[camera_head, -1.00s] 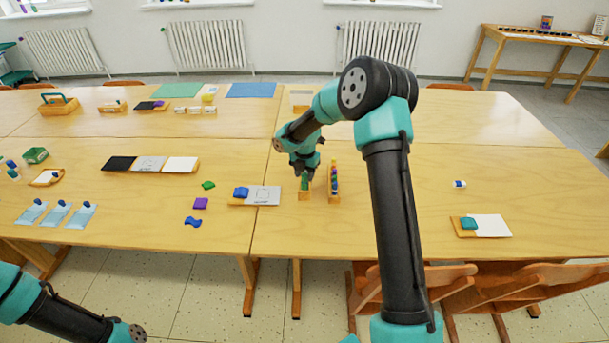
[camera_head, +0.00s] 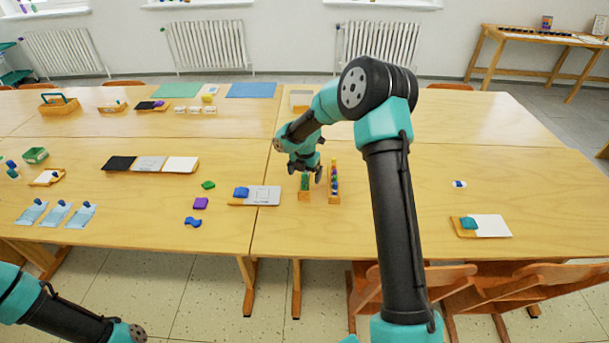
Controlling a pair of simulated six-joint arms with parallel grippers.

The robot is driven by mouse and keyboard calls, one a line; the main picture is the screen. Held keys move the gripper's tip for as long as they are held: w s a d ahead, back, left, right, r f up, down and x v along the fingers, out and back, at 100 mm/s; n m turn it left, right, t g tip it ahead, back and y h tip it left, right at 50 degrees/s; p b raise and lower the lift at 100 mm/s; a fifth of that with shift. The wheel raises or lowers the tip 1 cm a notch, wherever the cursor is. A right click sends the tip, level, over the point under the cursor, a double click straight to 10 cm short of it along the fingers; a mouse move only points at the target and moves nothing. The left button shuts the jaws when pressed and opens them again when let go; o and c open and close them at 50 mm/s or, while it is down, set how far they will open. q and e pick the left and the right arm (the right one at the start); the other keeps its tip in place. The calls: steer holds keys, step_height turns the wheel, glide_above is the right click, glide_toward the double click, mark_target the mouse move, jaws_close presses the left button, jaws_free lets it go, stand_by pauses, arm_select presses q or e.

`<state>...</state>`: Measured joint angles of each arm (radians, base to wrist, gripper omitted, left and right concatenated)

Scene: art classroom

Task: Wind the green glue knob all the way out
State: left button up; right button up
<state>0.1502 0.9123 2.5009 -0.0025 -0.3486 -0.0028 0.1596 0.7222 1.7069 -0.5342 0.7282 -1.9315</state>
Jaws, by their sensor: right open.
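The green glue knob (camera_head: 305,181) stands on a small wooden block (camera_head: 304,196) near the front middle of the table. My right gripper (camera_head: 305,171) is open, pointing down just above the knob. At this size I cannot tell whether its fingers touch the knob or how far the knob is wound out. My left arm shows only at the lower left corner, and its gripper fingers are not clearly seen.
A wooden rack with several coloured pieces (camera_head: 334,182) stands close to the right of the block. A grey board with a blue piece (camera_head: 262,195) lies close to the left. The table (camera_head: 400,215) further right is mostly clear.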

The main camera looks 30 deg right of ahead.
steer(key=n, duration=1.1)
stand_by(0.4)
steer(key=c, duration=1.5)
steer(key=shift+o, duration=0.2)
